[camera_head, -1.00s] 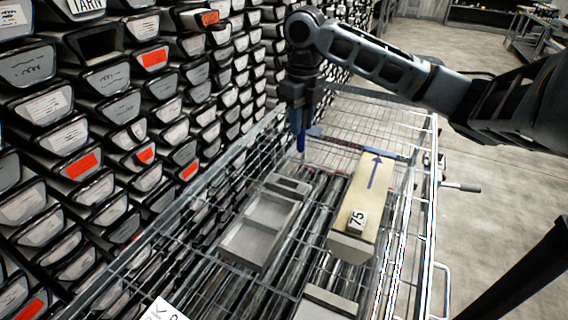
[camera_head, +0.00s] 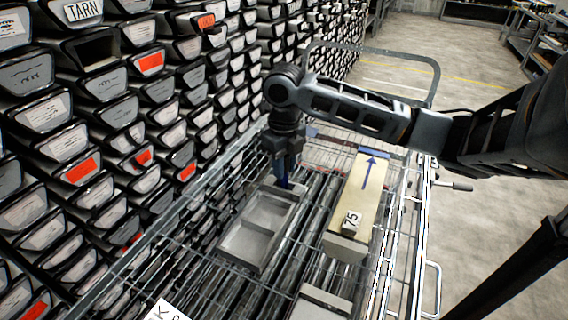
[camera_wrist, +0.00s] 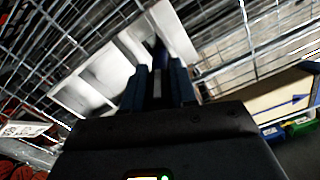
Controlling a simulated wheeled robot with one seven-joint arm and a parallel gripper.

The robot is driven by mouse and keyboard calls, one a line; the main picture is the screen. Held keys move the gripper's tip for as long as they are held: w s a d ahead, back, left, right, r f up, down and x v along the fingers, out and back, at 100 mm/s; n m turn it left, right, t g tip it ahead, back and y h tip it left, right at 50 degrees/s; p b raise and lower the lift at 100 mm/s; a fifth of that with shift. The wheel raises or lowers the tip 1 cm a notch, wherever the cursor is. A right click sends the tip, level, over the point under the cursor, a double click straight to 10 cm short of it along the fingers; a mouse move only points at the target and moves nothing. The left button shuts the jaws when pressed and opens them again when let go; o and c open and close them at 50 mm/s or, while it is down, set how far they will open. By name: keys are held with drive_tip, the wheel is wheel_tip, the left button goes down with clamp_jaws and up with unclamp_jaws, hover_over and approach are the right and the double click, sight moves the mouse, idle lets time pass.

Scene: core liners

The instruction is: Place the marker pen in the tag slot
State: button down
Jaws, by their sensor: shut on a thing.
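My gripper (camera_head: 284,160) is shut on a blue marker pen (camera_head: 283,179), which points down, roughly upright. The pen's lower end is at the far end of a grey metal tray (camera_head: 224,246) in the wire cart. This far end has a small narrow compartment, which I take for the tag slot, now largely hidden by the gripper and pen. I cannot tell whether the tip is inside it. In the wrist view, the fingers (camera_wrist: 160,88) close around the dark pen (camera_wrist: 160,52), with the pale tray (camera_wrist: 85,98) beyond them.
A pale box (camera_head: 362,205) with a blue arrow and a "75" block (camera_head: 351,222) lies right of the tray. The cart's wire walls surround them. A rack of labelled core trays (camera_head: 110,150) stands close on the left. Blue (camera_wrist: 270,131) and green (camera_wrist: 300,125) items show in the wrist view.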

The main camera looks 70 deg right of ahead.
drive_tip(key=shift+f, duration=0.2)
drive_tip(key=c, duration=0.9)
unclamp_jaws()
drive_tip(key=shift+r, duration=0.1)
wheel_tip(320, 180, up, 12)
drive_tip(key=shift+r+b, duration=0.1)
drive_tip(key=shift+b, duration=0.65)
